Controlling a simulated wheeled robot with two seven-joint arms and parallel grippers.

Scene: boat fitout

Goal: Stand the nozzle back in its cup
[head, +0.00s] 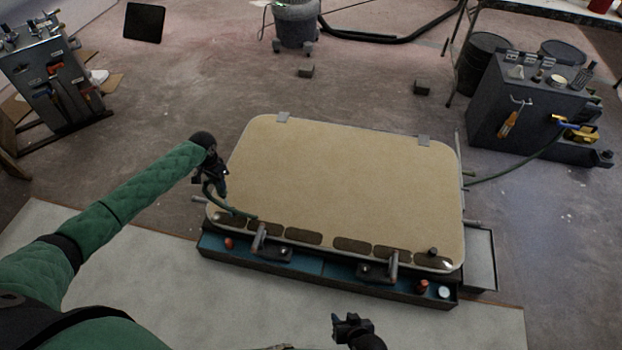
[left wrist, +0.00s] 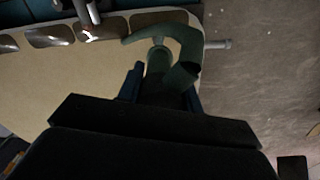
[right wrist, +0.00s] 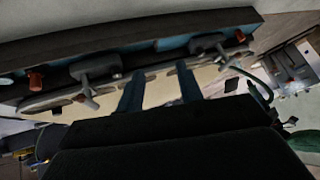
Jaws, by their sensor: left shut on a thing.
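My left gripper (head: 222,184) is at the left end of the tan panel. It is shut on a green, hose-like piece (left wrist: 160,55), which I take to be the nozzle with its hose; in the left wrist view it sits between the fingers and bends over to the right. In the head view, a thin green curve (head: 228,211) runs from the gripper to the panel's front left edge. I cannot clearly make out the nozzle's tip or its cup. My right gripper (head: 350,323) is open and empty, low in front of the panel; its fingers stand apart in the right wrist view (right wrist: 158,92).
The tan panel (head: 340,185) has several dark patches along its front edge. A long dark tray (head: 330,272) with two clamps (head: 392,265) and small red items lies before it. A grey tool cart (head: 530,105) stands back right, another tool stand (head: 55,85) back left.

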